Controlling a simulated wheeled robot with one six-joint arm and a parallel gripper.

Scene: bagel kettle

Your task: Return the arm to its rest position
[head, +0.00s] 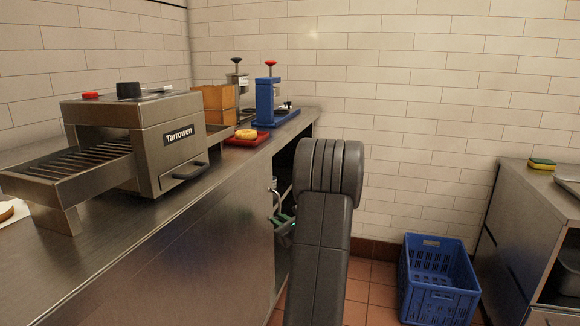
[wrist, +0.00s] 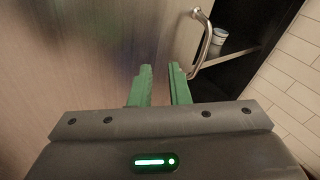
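My gripper (head: 286,225) is low in front of the counter's cabinet, partly hidden behind my own dark arm in the head view. In the wrist view its two green fingers (wrist: 161,72) stand apart with a gap between them, and nothing is held. A curved metal door handle (wrist: 204,45) is just right of the fingertips, and I see no grip on it. The cabinet door (head: 225,235) is at the left. The cabinet's dark opening shows beyond the handle, with a small pale container (wrist: 218,38) on a shelf inside.
The steel counter (head: 120,255) holds a Tarrowen toaster (head: 165,140), a yellow ring-shaped item (head: 246,134) on a red tray (head: 250,141) and a blue press-like device (head: 268,98). A blue crate (head: 438,285) stands on the floor at right, near another steel unit. Tiled floor shows between.

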